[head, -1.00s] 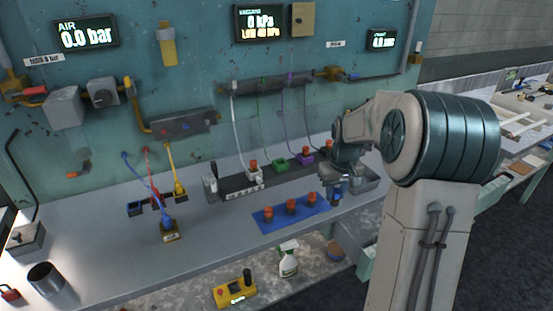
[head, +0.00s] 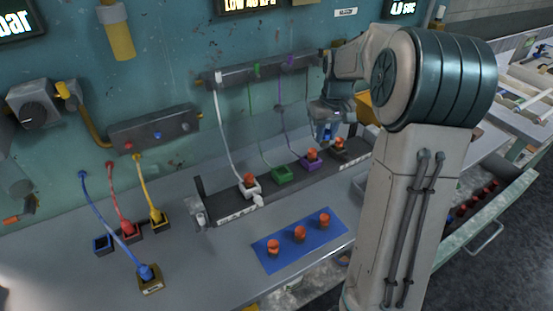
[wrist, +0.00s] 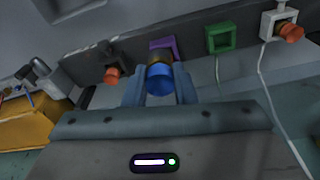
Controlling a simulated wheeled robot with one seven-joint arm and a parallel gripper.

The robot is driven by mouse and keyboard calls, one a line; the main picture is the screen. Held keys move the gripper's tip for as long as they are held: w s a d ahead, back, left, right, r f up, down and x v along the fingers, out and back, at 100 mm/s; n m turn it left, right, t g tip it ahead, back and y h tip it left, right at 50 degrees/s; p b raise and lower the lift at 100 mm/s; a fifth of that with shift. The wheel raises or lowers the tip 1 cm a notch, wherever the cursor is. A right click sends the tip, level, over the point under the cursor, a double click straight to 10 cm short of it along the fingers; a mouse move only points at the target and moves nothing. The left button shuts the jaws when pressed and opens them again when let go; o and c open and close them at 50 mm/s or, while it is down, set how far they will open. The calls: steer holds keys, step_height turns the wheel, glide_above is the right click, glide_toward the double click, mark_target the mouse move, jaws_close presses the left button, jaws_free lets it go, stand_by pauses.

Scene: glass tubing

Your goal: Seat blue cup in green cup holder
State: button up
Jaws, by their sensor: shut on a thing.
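My gripper (head: 325,134) is shut on the blue cup (wrist: 159,82), seen between its fingers in the wrist view. It holds the cup in the air above the rack at the back of the bench. The green cup holder (head: 284,174) sits on the rack between the white and purple holders and looks empty. In the wrist view the green holder (wrist: 222,38) is to the right of the held cup, apart from it. The purple holder (wrist: 157,43) is partly hidden behind the cup.
Orange-topped cups stand in the white holder (head: 251,190), the purple holder (head: 311,165) and the dark holder (head: 341,155). Thin tubes hang down to the rack. A blue mat (head: 282,262) with three orange cups lies in front. Coloured plugs stand at left.

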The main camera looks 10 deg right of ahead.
steer(key=shift+w+a+f, duration=0.1)
steer(key=shift+w+a, duration=0.1)
steer(key=shift+w, duration=0.1)
steer(key=a+f, duration=0.2)
steer(key=a, duration=0.1)
steer(key=a+f+p, duration=0.1)
steer(key=a+f, duration=0.1)
steer(key=a, duration=0.2)
steer(key=w+a+f+p, duration=0.1)
steer(key=a+f, duration=0.1)
steer(key=a, duration=0.2)
steer(key=shift+w+a+f, duration=0.1)
steer(key=shift+a+f, duration=0.1)
steer(key=shift+f, duration=0.1)
steer(key=shift+f+p, duration=0.7)
steer(key=shift+f, duration=1.35)
steer(key=shift+f, duration=0.1)
steer(key=o, duration=1)
steer(key=shift+c, duration=0.2)
